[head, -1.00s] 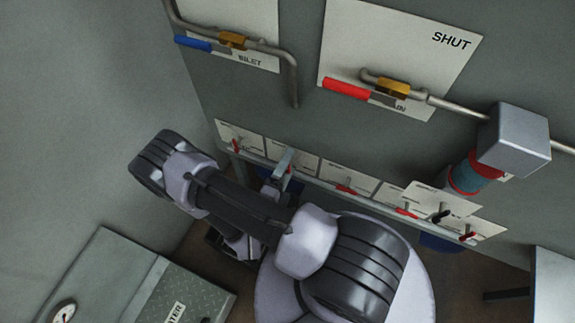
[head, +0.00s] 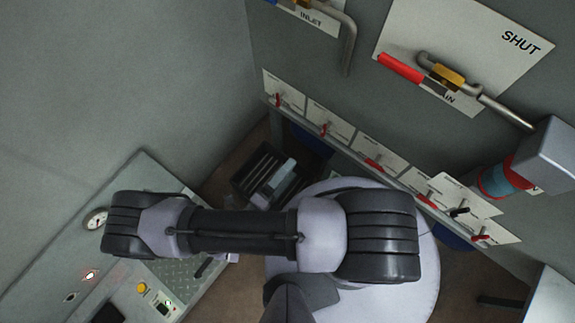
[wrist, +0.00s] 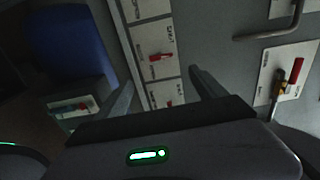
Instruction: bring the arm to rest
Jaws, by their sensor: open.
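My arm lies across the lower middle of the head view, folded sideways above my round base. My gripper (wrist: 163,92) shows in the wrist view, with its two dark fingers apart and nothing between them. Past the fingers is the wall panel with small red-handled valves on white labels (wrist: 152,42). The fingers touch nothing that I can see. In the head view the gripper's fingertips cannot be made out clearly; a dark slotted piece (head: 265,175) shows behind the arm.
A row of small valves (head: 374,164) runs along the wall panel. Above it are a red-handled valve (head: 400,67) and a SHUT sign (head: 521,41). A grey box (head: 548,155) juts out at right. A console with a gauge (head: 96,219) stands at lower left, close to my arm.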

